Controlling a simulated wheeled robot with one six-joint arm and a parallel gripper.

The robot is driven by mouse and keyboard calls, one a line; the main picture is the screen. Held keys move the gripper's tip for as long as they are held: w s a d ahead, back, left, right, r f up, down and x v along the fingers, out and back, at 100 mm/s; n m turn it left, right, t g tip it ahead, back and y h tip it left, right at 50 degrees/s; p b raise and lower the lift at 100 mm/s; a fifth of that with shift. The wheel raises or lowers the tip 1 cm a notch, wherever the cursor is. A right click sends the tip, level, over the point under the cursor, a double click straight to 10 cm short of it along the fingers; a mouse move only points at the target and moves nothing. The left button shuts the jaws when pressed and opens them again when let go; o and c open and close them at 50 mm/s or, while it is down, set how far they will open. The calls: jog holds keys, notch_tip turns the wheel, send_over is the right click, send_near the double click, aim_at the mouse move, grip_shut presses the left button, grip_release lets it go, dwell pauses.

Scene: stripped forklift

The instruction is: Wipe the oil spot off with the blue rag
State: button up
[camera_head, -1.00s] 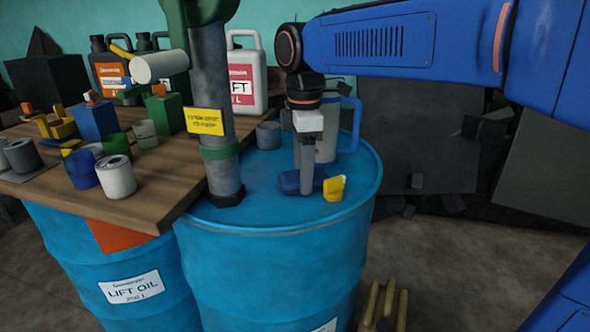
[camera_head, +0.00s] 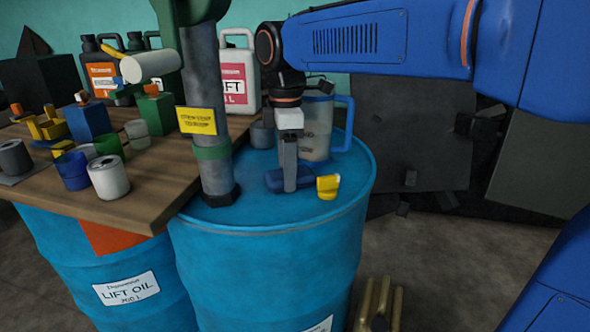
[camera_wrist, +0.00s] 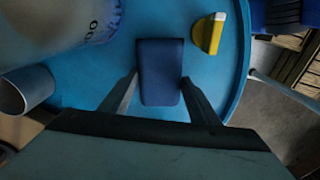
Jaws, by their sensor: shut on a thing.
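The blue rag (camera_head: 274,180) is a dark blue, block-like pad lying on the top of the light blue drum (camera_head: 340,196). In the wrist view the rag (camera_wrist: 160,68) sits between the two fingers of my gripper (camera_wrist: 161,98). In the head view my gripper (camera_head: 290,186) points straight down at the drum top and is shut on the rag. I cannot make out an oil spot on the visible part of the drum top; the area under the rag is hidden.
A yellow object (camera_head: 328,187) lies just right of the rag. A clear jug with a blue handle (camera_head: 317,128) and a grey cup (camera_head: 262,135) stand behind. A grey post (camera_head: 213,150) rises at the left, beside a cluttered wooden board (camera_head: 150,190).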

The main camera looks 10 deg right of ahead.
aim_at(271, 171)
jog(key=shift+w+a, duration=0.35)
jog(key=shift+a, duration=0.55)
jog(key=shift+w+a, duration=0.35)
jog(key=shift+a, duration=0.55)
jog(key=shift+r, duration=0.1)
jog(key=shift+r, duration=2.95)
jog(key=shift+c, duration=0.2)
jog(key=shift+r, duration=1.45)
